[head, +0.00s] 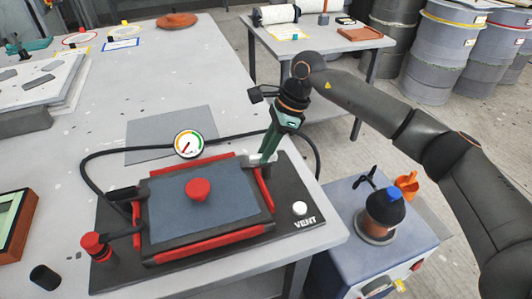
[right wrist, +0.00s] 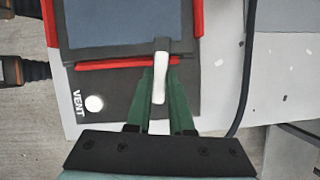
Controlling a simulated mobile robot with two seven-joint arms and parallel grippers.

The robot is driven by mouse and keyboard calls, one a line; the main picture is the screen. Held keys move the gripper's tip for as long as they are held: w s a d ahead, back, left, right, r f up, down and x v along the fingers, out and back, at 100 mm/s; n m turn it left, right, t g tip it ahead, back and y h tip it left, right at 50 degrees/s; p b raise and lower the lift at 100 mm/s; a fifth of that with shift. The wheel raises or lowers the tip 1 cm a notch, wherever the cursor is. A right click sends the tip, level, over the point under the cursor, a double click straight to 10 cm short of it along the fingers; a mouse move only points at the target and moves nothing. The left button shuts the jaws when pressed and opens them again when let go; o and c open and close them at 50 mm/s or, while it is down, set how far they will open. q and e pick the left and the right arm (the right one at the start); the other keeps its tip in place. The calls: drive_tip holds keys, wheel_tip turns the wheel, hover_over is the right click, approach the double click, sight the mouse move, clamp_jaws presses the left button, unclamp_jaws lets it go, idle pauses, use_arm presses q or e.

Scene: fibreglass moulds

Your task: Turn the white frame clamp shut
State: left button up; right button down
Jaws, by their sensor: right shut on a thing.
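The white frame clamp (right wrist: 160,78) shows in the right wrist view as a white lever with a dark head. It sits at the edge of the dark frame and points away from it, toward my gripper. My right gripper (head: 262,160) reaches down at the frame's far right corner in the head view. Its green fingers stand on both sides of the white lever in the right wrist view (right wrist: 160,90) and are shut on it. In the head view the fingers mostly hide the clamp. The frame (head: 155,240) holds a blue-grey sheet (head: 225,220). My left gripper is out of view.
Red strips edge the frame, and a red knob (head: 198,188) sits on the sheet. A dial gauge (head: 188,144), a black hose, a red valve (head: 95,245) and a white VENT button (head: 300,208) surround it. A blue-grey cabinet (head: 340,240) stands at right.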

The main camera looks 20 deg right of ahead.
drive_tip(key=shift+n, duration=0.7)
drive_tip(key=shift+g, duration=0.3)
drive_tip(key=c, duration=0.8)
unclamp_jaws()
drive_tip(key=shift+r, duration=0.1)
drive_tip(key=v, duration=1.2)
drive_tip(key=shift+r, duration=0.25)
drive_tip(key=shift+s+f, duration=0.1)
